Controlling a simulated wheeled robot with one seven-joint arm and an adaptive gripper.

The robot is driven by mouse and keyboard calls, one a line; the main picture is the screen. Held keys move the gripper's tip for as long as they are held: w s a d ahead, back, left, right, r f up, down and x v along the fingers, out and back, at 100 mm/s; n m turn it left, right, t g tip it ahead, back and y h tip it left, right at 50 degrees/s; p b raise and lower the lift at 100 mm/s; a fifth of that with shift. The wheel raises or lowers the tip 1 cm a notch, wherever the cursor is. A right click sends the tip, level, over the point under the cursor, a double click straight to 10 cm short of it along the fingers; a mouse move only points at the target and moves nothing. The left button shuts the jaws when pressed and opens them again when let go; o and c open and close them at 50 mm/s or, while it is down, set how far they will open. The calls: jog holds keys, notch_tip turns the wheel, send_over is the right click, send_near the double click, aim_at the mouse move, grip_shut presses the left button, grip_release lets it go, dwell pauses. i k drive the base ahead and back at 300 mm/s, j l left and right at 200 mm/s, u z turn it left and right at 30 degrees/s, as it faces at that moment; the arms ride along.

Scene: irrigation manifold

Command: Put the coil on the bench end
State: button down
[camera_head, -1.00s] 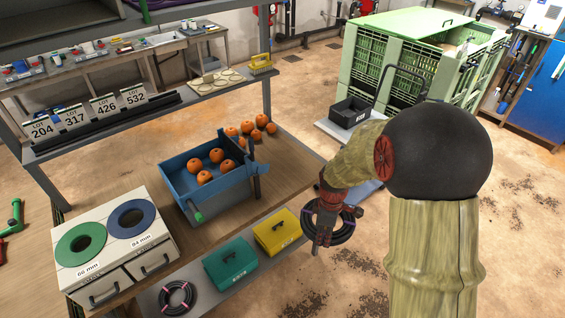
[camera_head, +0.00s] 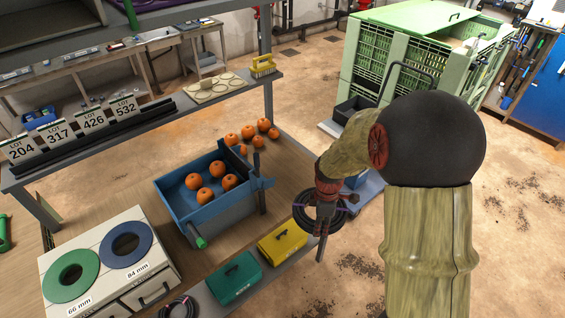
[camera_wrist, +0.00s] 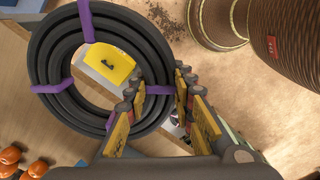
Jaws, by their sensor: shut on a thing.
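A black hose coil (camera_head: 301,214) with purple ties is held by my gripper (camera_head: 323,222), beside the front right edge of the wooden bench (camera_head: 291,160). In the wrist view the coil (camera_wrist: 43,65) fills the left side, with its ring wall between the two fingers of my gripper (camera_wrist: 160,92). My gripper is shut on it. The bench end nearest the coil has a bare strip of wood; several loose pumpkins (camera_head: 248,132) lie farther back on it.
A blue crate (camera_head: 205,208) of pumpkins stands on the bench. A yellow case (camera_head: 282,243), a green case (camera_head: 234,278) and another black coil (camera_head: 180,307) lie on the lower shelf. A raised shelf with lot signs (camera_head: 92,118) runs behind. A cart (camera_head: 352,110) stands beyond.

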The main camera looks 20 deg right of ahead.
aim_at(287, 171)
jog(key=i, duration=1.1)
